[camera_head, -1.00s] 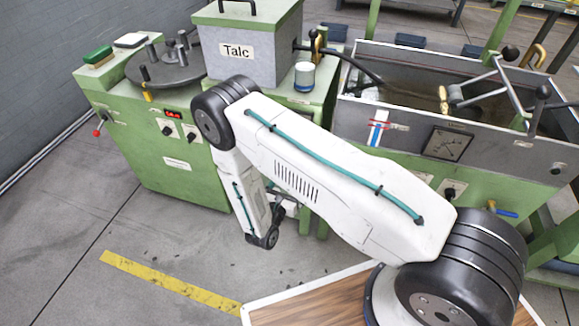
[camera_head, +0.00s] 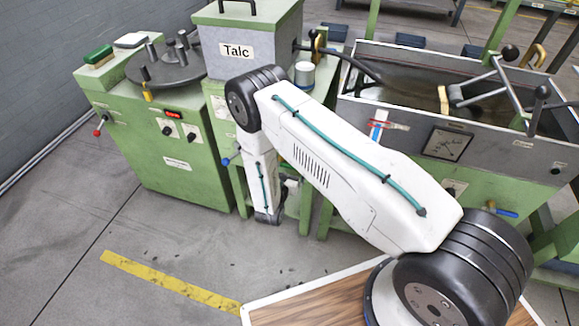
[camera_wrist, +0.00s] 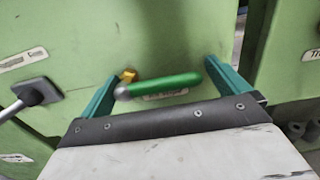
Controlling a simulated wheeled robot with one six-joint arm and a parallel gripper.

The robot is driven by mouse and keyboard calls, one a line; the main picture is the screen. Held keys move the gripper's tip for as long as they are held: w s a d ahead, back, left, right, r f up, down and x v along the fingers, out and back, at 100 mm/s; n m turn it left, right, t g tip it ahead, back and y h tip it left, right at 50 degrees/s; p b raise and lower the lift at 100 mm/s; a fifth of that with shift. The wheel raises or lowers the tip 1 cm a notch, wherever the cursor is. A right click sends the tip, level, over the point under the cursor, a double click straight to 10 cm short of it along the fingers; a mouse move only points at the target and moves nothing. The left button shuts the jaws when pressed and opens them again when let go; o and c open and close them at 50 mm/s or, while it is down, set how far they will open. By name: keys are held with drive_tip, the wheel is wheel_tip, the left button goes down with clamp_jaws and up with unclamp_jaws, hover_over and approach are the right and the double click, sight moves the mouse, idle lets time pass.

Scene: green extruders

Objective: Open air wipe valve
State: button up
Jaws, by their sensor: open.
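In the wrist view a green lever handle (camera_wrist: 165,86) with a rounded grey end and a brass fitting (camera_wrist: 128,75) sits on a green machine panel. A small label (camera_wrist: 166,94) lies just below and partly behind it, too blurred to read; I take this lever as the air wipe valve. My gripper (camera_wrist: 160,73) is open, with one teal finger on each side of the lever. The lever lies crosswise between the fingers, its right end close to the right finger; I cannot tell whether they touch. In the head view my arm hides this lever and most of my gripper.
Floor at the front left is clear.

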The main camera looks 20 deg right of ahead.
drive_tip(key=c, duration=1.3)
